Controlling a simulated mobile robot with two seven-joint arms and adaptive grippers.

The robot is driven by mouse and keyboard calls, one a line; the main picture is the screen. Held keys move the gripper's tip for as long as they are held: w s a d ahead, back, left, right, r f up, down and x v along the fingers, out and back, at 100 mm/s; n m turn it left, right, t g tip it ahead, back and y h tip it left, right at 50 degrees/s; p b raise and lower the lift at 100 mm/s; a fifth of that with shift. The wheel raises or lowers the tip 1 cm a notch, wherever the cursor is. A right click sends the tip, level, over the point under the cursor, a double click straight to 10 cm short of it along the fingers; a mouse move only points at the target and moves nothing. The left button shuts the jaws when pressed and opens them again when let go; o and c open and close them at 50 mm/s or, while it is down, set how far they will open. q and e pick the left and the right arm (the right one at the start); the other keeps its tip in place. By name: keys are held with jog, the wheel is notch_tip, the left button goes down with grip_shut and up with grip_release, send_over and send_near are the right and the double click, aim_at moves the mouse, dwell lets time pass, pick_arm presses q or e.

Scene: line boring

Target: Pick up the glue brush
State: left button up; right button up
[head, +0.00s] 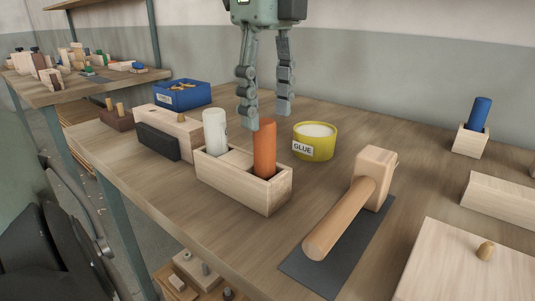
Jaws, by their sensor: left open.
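A wooden box (240,192) on the bench holds an upright orange handle (264,150) and an upright white handle (215,131) in separate compartments. A blue handle (479,114) stands in a small wooden holder (470,141) at the right. The lower ends of these handles are hidden, and I cannot tell which one is the glue brush. A yellow pot labelled GLUE (314,142) stands behind and right of the box. My left gripper (266,117) points down above the orange handle, fingers apart and empty. Whether a finger touches the handle is unclear. My right gripper is out of view.
A wooden mallet (345,205) lies on a dark mat (304,279) at front right. Wooden blocks (465,262) are at the right. A blue bin (182,96) and a block with a dark pad (158,142) stand left. Bare bench lies behind the glue pot.

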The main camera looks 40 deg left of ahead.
aim_at(264, 121)
pick_arm(q)
jog(key=f, duration=0.4)
jog(key=shift+s+f, duration=0.15)
jog(key=shift+s, duration=0.1)
jog(key=shift+c, duration=0.2)
grip_shut()
